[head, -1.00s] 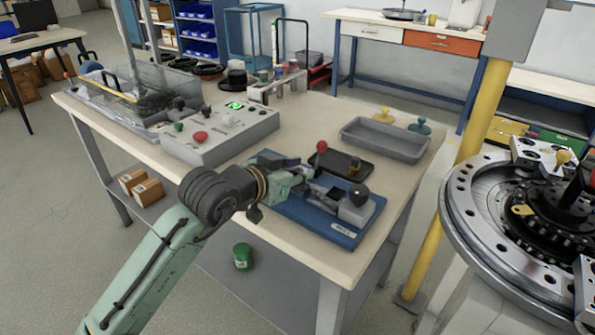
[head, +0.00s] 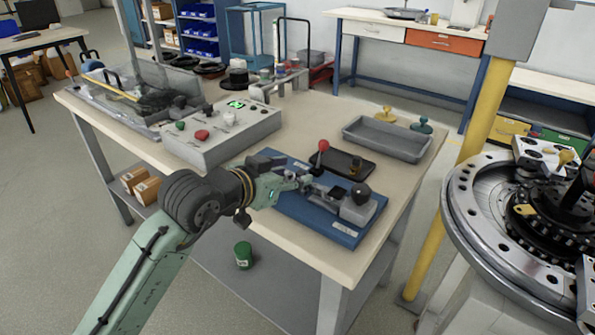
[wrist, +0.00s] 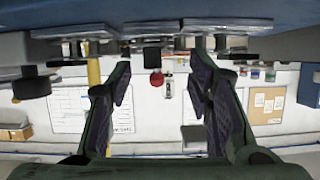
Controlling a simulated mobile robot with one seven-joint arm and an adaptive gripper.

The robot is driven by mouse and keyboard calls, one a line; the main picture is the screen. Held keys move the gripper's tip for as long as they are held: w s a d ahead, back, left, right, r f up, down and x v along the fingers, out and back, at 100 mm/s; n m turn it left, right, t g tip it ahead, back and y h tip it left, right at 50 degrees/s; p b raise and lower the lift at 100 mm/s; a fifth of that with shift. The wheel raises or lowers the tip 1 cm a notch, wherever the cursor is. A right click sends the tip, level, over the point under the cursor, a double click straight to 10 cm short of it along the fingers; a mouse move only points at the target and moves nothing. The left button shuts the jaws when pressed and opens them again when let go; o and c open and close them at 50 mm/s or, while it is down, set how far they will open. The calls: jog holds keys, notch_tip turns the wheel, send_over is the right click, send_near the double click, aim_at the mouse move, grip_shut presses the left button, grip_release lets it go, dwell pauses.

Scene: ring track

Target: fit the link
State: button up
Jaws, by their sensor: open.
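A blue fixture plate (head: 328,230) lies near the front edge of the workbench and carries grey metal blocks, a black knob (head: 361,194) and a red-balled lever (head: 323,146). My gripper (head: 304,183) is low over the plate's left half, beside the small metal parts in its middle. A blue surface (wrist: 160,12) with dark and metal parts spans the top of that view. I cannot pick out the link for certain, nor tell whether the fingers touch the metal parts.
A control box (head: 222,132) with buttons and a green display stands to the left. Behind the fixture are a black tray (head: 343,163) and a grey bin (head: 387,140). A yellow post (head: 462,170) and a round ring machine (head: 500,215) stand at the right.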

jog(key=v, duration=0.8)
jog(key=shift+s+a, duration=0.2)
jog(key=shift+r, duration=0.1)
